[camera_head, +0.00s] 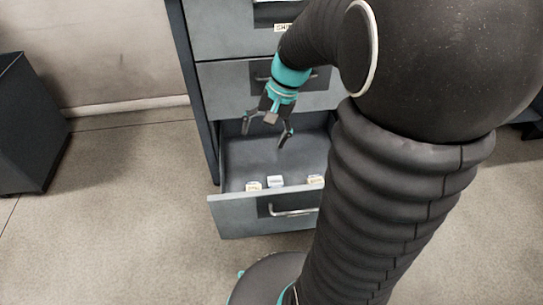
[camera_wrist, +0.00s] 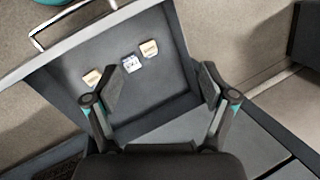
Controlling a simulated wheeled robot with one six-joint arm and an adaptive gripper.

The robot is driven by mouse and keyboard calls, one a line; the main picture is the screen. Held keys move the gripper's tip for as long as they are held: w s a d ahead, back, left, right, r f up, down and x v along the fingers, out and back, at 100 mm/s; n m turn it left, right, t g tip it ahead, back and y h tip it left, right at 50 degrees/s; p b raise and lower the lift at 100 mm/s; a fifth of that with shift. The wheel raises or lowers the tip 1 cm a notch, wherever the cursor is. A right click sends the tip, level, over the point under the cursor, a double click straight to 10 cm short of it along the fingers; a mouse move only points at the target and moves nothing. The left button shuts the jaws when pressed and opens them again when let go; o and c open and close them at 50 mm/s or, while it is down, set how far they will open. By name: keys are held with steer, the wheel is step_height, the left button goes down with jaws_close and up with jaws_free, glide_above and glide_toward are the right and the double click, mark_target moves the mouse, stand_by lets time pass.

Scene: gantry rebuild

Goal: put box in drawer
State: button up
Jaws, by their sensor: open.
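The open bottom drawer (camera_head: 265,219) is pulled out from a grey cabinet. Three small pale boxes lie on its floor near the front: a left box (camera_head: 253,187), a middle box (camera_head: 275,181) and a right box (camera_head: 316,179). In the wrist view the drawer (camera_wrist: 170,35) holds the same boxes: one tan (camera_wrist: 92,77), one white and blue (camera_wrist: 131,63) and one cream (camera_wrist: 149,48). My gripper (camera_head: 266,137) is open and empty above the drawer; its spread fingers also show in the wrist view (camera_wrist: 160,88). No finger visibly touches a box.
Above the open drawer, a closed drawer (camera_head: 230,88) and further closed drawers form the cabinet front. A dark bin-like block (camera_head: 25,130) stands at the left. The concrete floor (camera_head: 130,220) left of the drawer is clear. My own arm hides the drawer's right side.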

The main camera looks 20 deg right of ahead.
steer(key=s+a+r+n+t+h, duration=0.2)
steer(key=s+r+n, duration=0.1)
steer(key=s, duration=0.4)
steer(key=s+a+r+n+t+h, duration=0.1)
steer(key=s+a+r+n+t, duration=0.1)
steer(key=s, duration=0.5)
step_height(320, 180, up, 3)
steer(key=shift+a+f+n+t+h, duration=0.15)
steer(key=shift+n+t+h, duration=0.3)
steer(key=shift+n, duration=0.55)
